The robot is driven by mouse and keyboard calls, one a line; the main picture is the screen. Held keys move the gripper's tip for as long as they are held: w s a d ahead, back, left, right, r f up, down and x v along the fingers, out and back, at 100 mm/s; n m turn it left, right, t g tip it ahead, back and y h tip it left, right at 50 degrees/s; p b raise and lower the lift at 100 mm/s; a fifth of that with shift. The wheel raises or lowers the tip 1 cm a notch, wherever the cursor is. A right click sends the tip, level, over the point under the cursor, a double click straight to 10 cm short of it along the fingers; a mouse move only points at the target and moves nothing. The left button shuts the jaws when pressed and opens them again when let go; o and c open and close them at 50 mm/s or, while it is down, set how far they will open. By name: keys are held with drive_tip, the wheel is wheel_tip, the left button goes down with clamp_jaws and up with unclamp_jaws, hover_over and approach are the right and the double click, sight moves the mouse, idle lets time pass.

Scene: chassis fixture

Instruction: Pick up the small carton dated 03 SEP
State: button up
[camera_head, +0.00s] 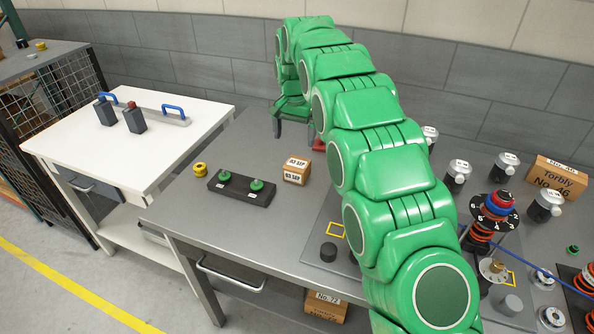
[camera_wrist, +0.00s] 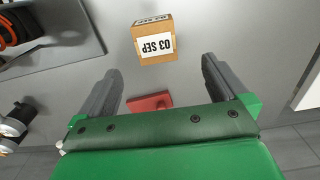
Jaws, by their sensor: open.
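The small carton (camera_head: 297,171) is a brown box with white labels reading 03 SEP. It sits on the grey table, right of a black block with two green knobs. In the wrist view the carton (camera_wrist: 154,41) stands at the top middle, beyond the fingertips and apart from them. My gripper (camera_wrist: 160,75) is open and empty, with one dark finger on each side. In the head view my gripper (camera_head: 291,127) is at the table's back part, behind the carton, partly hidden by my green arm.
A red object (camera_wrist: 150,103) lies between my fingers' bases in the wrist view, on the table. The black block (camera_head: 241,187) and a yellow knob (camera_head: 200,169) stand left of the carton. Silver cylinders, a spring stack (camera_head: 494,210) and a larger carton (camera_head: 556,183) crowd the right.

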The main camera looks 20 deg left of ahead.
sight(297, 163)
wheel_tip(297, 163, down, 7)
drive_tip(key=shift+f, duration=0.15)
drive_tip(key=shift+w+d+f, duration=0.1)
drive_tip(key=shift+d+f, duration=0.1)
drive_tip(key=shift+f, duration=1.1)
drive_tip(key=shift+d+f, duration=0.2)
drive_tip(key=shift+f, duration=1.1)
drive_tip(key=c, duration=1.2)
drive_tip(key=shift+r, duration=0.1)
